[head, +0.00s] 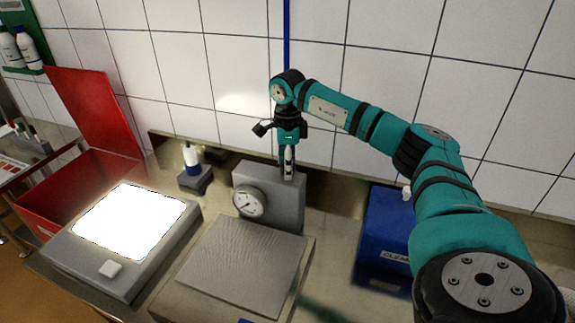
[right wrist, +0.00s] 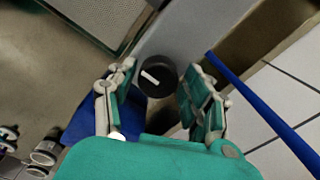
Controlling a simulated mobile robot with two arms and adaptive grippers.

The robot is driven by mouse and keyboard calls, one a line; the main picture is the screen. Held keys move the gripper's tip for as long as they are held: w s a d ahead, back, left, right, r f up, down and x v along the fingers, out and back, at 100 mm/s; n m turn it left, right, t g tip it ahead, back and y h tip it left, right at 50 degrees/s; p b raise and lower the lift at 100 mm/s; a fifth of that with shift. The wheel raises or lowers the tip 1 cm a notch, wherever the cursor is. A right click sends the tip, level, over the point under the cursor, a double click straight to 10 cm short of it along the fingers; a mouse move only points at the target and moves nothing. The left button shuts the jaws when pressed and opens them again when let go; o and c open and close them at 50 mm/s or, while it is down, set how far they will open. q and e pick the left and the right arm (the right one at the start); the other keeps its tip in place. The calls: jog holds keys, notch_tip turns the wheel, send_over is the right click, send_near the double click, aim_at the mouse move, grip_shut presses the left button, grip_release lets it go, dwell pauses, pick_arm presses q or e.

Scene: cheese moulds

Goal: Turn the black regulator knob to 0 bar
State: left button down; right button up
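The black regulator knob (right wrist: 157,76) shows in the right wrist view, round with a white mark on its top. It sits on the grey regulator block (head: 270,192). In the head view the knob cannot be made out at the fingers. A round white gauge (head: 249,203) with a dark needle is on the block's front; its numbers are too small to read. My right gripper (head: 288,168) points down over the block's top. In the wrist view its two fingers are open, one on each side of the knob, with gaps visible. My left gripper is out of view.
A ridged grey plate (head: 240,265) lies in front of the block. A bright light panel (head: 130,217) and a red bin (head: 75,190) are to the left. A blue box (head: 385,235) stands right. A blue pipe (head: 287,35) runs up the tiled wall behind.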

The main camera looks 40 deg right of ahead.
jog(key=shift+o, duration=0.8)
jog(key=shift+f, duration=0.1)
notch_tip(320, 180, up, 12)
jog(key=shift+s+f, duration=0.1)
dwell(0.3)
